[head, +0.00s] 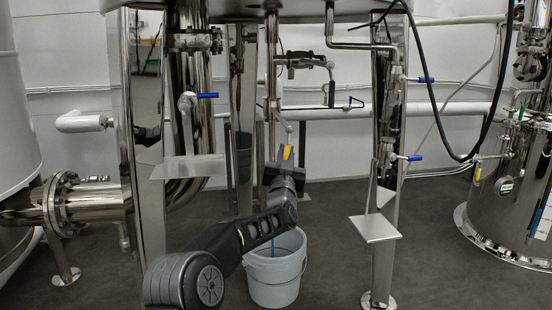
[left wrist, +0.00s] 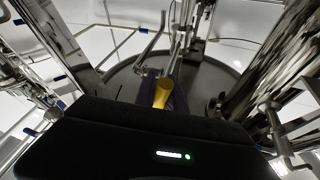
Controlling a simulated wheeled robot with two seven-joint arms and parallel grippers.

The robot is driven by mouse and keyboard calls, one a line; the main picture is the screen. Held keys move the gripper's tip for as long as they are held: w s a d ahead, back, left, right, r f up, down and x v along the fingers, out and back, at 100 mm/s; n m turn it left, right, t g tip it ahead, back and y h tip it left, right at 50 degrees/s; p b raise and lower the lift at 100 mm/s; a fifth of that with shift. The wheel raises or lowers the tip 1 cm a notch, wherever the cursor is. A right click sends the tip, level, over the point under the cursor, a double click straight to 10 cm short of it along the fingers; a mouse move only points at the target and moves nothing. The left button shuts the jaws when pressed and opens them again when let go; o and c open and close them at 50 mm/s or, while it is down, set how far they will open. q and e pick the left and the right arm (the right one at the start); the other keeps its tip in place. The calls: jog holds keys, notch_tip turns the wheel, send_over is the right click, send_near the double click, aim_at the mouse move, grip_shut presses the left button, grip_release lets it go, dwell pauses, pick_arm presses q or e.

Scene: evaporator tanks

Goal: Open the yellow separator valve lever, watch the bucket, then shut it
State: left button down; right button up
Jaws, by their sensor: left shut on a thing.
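The yellow separator valve lever (head: 288,152) stands nearly upright, slightly tilted, on the thin pipe under the tank in the head view. My left gripper (head: 285,166) is shut on it from the front. In the left wrist view the yellow lever (left wrist: 162,93) sits between the dark fingers; the valve body is mostly hidden. The grey bucket (head: 275,284) stands on the floor below, behind my forearm. A thin blue vertical streak (head: 273,247) shows at its opening; I cannot tell whether it is liquid. The bucket's inside is mostly hidden. My right gripper is not in view.
Steel tank legs (head: 386,220) stand on both sides of the valve. A small metal plate (head: 375,228) juts out at right. Blue-handled valves (head: 207,96) sit nearby. A steel vessel (head: 510,200) stands far right. Dark floor is open at front right.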

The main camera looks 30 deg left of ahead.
pick_arm(q)
jog(key=n, duration=0.1)
jog(key=w+d+n+y, duration=0.1)
jog(key=n, duration=0.1)
jog(key=shift+d+y, duration=0.1)
jog(key=shift+y, duration=0.2)
jog(key=c, duration=1.4)
grip_release()
jog(key=shift+p+v, duration=0.3)
jog(key=shift+v, duration=3.6)
jog(key=shift+w+d, duration=0.1)
